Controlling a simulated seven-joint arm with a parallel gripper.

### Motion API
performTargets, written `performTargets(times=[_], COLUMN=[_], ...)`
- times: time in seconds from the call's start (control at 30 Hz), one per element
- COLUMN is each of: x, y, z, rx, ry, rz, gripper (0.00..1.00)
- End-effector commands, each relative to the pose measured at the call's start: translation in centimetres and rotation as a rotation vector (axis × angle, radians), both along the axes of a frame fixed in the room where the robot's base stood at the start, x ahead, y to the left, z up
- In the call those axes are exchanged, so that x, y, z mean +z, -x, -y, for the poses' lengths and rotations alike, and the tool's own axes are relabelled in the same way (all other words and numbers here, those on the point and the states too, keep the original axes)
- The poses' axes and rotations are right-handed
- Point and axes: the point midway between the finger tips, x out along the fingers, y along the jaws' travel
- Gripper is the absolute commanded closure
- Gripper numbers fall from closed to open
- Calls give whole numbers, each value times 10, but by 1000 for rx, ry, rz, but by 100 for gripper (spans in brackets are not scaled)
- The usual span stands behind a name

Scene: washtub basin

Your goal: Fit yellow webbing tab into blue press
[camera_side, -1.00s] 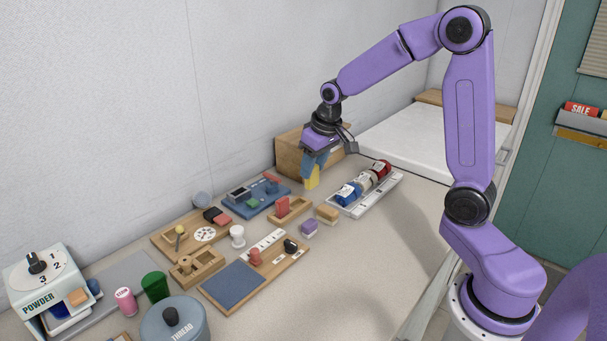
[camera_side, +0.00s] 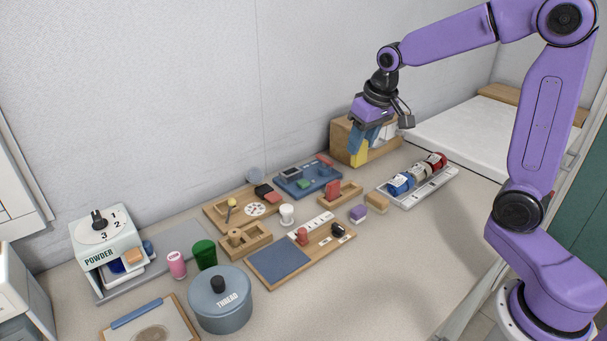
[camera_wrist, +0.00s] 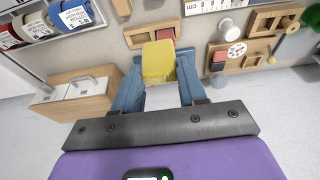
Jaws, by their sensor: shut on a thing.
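The yellow webbing tab (camera_side: 360,154) is held between the blue fingers of my gripper (camera_side: 363,141), above the counter in front of a wooden box. In the wrist view the tab (camera_wrist: 158,62) sits between both fingertips of my gripper (camera_wrist: 158,76), its broad face showing. The blue press (camera_side: 296,186) appears to be the blue board with grey and red parts, lying to the left of and below the tab in the side view. The tab is apart from it. I cannot clearly make out the press in the wrist view.
The wooden box (camera_side: 341,141) stands close behind my gripper. A white rack (camera_side: 437,185) with coloured rolls is at right. A wooden tray with a red block (camera_side: 333,189) lies in front of the press. Several boards, a thread pot (camera_side: 220,305) and powder dispenser (camera_side: 101,238) fill the left.

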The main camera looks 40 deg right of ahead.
Motion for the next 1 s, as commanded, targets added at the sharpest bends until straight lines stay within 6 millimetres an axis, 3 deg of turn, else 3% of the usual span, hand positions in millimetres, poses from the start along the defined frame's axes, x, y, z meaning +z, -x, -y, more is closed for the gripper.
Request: performTargets(times=[0.1,0.3,0.57,1.0], x=[1,1,-8,-45], y=[-31,-62,-90,-164], z=[-16,-32,-36,-39], rx=[2,1,-2,-1], ry=[1,1,1,1], rz=[-2,-1,-2,-3], gripper=[87,87,87,87])
